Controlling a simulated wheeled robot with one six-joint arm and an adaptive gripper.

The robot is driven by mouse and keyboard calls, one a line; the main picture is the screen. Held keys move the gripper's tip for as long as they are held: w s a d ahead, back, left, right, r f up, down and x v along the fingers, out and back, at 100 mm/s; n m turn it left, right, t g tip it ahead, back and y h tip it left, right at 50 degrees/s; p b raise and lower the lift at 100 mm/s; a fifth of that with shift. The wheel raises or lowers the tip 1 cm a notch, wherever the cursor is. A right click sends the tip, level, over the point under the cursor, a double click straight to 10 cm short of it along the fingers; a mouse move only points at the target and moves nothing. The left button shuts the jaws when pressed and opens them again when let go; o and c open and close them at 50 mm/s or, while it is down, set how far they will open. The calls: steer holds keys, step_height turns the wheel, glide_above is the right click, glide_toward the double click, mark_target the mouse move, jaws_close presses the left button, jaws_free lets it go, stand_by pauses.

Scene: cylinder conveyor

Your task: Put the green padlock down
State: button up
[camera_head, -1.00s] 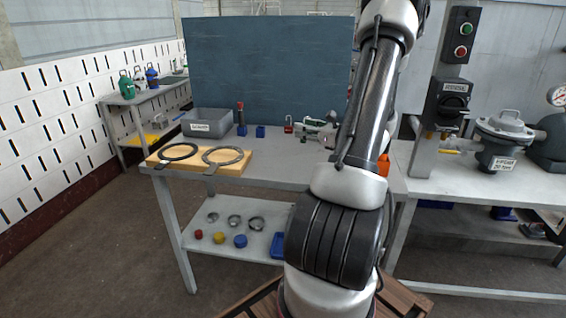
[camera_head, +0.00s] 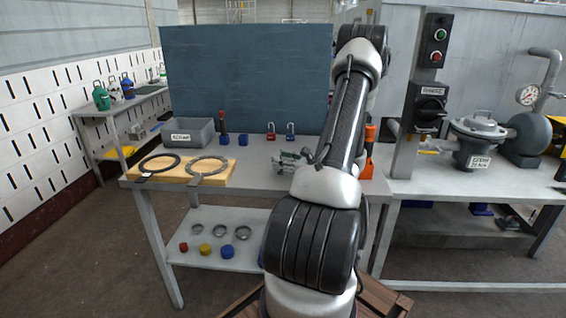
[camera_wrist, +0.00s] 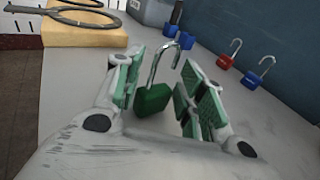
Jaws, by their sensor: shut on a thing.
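The green padlock (camera_wrist: 153,98) is in the wrist view, between the two green-padded fingers of my gripper (camera_wrist: 162,80). Its metal shackle stands up and is swung open. My gripper is shut on it, with the padlock body low between the pads. In the head view my gripper (camera_head: 288,160) is low over the middle of the grey table (camera_head: 250,180); the padlock cannot be made out there. Whether the padlock touches the table top cannot be told.
A red padlock (camera_head: 270,131) and a blue padlock (camera_head: 290,132) stand behind my gripper near the blue back panel (camera_head: 245,80). A wooden board with rings (camera_head: 215,178) and a grey bin (camera_head: 188,132) are to the left. The table around my gripper is clear.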

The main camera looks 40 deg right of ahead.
steer(key=o, duration=1.2)
steer(key=shift+f, duration=0.1)
steer(key=shift+c, duration=0.2)
